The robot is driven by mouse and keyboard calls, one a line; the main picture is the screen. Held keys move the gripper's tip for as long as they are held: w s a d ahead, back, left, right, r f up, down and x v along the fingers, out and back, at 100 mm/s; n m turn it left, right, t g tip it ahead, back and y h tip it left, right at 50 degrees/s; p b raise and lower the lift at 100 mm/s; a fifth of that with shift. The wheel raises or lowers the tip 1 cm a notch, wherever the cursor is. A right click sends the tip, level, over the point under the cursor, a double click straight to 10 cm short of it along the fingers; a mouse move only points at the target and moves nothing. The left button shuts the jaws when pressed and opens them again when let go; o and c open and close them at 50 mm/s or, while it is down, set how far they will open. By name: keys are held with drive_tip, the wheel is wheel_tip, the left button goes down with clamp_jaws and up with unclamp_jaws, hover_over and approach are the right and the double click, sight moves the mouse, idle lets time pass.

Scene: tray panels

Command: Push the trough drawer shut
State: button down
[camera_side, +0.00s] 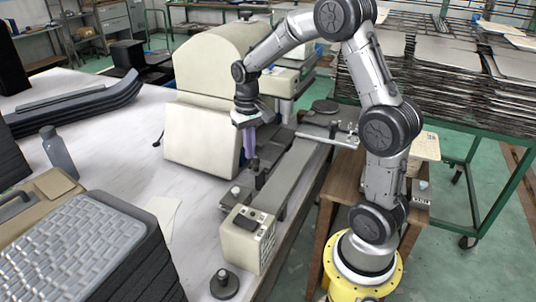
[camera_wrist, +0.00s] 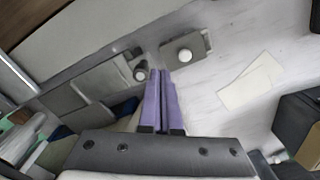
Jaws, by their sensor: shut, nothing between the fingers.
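My gripper (camera_side: 247,152) points down beside the beige machine, above the long grey bed, with its purple fingers shut and empty. In the wrist view the shut fingers (camera_wrist: 160,74) point toward a grey block with a white knob (camera_wrist: 185,54). This block seems to be the knobbed grey piece (camera_side: 236,196) at the near end of the bed in the side view. I cannot tell for sure which part is the trough drawer, or how far it is open. A dark upright post (camera_side: 257,176) stands just below the fingers; contact cannot be told.
The beige machine (camera_side: 205,90) stands behind my gripper. A cream control box (camera_side: 247,238) sits at the bed's near end, with a dark round knob piece (camera_side: 224,284) beside it. A grey bottle (camera_side: 58,152) and stacked trays (camera_side: 75,235) are left. The white tabletop between is mostly clear.

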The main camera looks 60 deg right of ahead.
sight(266, 158)
drive_tip(key=shift+f, duration=0.1)
drive_tip(key=shift+f, duration=3)
drive_tip(key=shift+d, duration=0.15)
drive_tip(key=shift+d, duration=5.55)
drive_tip(key=shift+a, duration=0.6)
